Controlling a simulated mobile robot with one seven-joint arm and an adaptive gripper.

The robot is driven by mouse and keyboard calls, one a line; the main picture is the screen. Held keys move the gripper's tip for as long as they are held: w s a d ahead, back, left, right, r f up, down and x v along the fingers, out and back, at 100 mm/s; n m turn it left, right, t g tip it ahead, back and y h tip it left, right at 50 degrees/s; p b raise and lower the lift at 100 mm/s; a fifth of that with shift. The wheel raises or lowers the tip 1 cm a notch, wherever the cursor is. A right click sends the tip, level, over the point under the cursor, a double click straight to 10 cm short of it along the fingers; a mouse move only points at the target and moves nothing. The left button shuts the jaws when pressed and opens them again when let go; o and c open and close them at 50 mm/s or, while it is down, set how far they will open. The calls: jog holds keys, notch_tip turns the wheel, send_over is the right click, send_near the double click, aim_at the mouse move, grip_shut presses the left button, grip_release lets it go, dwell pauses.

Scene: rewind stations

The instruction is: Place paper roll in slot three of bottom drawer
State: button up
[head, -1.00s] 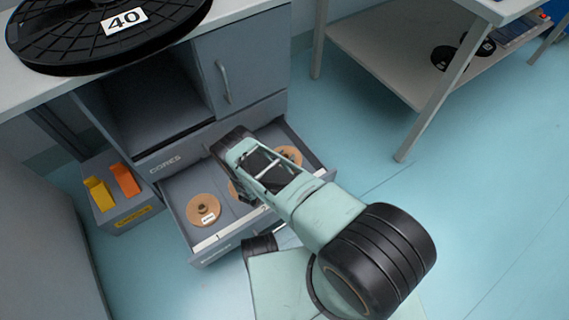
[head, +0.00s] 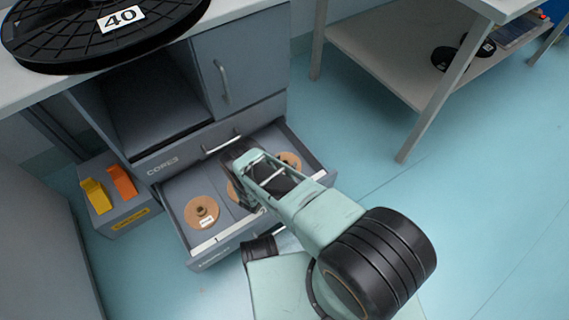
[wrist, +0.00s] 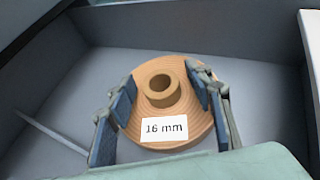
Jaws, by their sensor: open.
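The bottom drawer (head: 215,246) is pulled open below the cabinet. Brown paper rolls lie flat in it: a left roll (head: 203,212), one mostly hidden behind my gripper (head: 244,190), and a right roll (head: 289,161). In the wrist view a roll labelled 16 mm (wrist: 162,126), with a raised hollow core, lies on the grey drawer floor. My gripper (wrist: 168,115) is open, with one blue-padded finger on each side of that core, over the disc. Whether the fingers touch the roll cannot be told. Slot numbers are not readable.
A drawer marked CORES (head: 163,166) is shut above the open one. A big black reel marked 40 (head: 110,35) sits on the worktop. A grey box with yellow and orange pieces (head: 118,205) stands left. A shelf table (head: 385,65) is at the back right. Floor at right is clear.

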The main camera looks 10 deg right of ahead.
jog(key=shift+r, duration=0.2)
jog(key=p+v, duration=0.4)
jog(key=v, duration=0.7)
jog(key=shift+s+a+r, duration=0.15)
jog(key=shift+s+a, duration=0.1)
jog(key=shift+s, duration=0.15)
jog(key=shift+w, duration=0.1)
